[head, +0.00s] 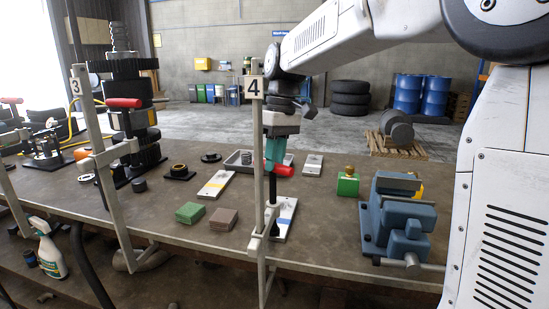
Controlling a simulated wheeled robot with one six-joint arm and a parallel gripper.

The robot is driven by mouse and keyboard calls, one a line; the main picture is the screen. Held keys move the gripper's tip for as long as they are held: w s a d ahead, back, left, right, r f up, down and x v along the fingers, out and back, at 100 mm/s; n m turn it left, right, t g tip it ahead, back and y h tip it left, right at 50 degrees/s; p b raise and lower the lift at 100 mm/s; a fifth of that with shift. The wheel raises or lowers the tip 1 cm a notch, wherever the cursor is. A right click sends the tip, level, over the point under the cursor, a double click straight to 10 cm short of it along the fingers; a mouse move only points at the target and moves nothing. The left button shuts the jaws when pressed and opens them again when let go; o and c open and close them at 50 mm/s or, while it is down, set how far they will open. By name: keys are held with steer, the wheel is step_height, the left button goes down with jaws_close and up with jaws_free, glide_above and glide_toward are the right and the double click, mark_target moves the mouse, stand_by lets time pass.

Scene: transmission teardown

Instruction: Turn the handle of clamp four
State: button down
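Clamp four (262,215) is a tall pale bar clamp at the table's front edge, marked by a white plate with a black 4 (254,87). Its red handle (284,170) sticks out to the right, above the table. My gripper (275,154) hangs from above, just behind the clamp's bar, with its teal fingers pointing down at the red handle's left end. The bar covers part of the gripper and handle. I cannot tell whether the fingers touch or grip the handle.
Clamp three (105,160) stands at the left beside a gear stack. A blue vise (402,220) is at the right. Green (190,212) and brown blocks (223,219), pale plates and a grey tray (243,160) lie on the table (160,220). Bare tabletop lies between them.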

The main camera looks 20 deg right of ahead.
steer(key=shift+w+n+g+h, duration=0.15)
steer(key=shift+n+g+h, duration=0.15)
steer(key=shift+n, duration=2.1)
steer(key=c, duration=1.3)
jaws_free()
steer(key=r, duration=0.2)
steer(key=w+r, duration=0.1)
steer(key=r, duration=0.2)
steer(key=d+r, duration=0.1)
steer(key=r, duration=0.1)
steer(key=shift+w+r, duration=0.15)
steer(key=shift+r, duration=0.15)
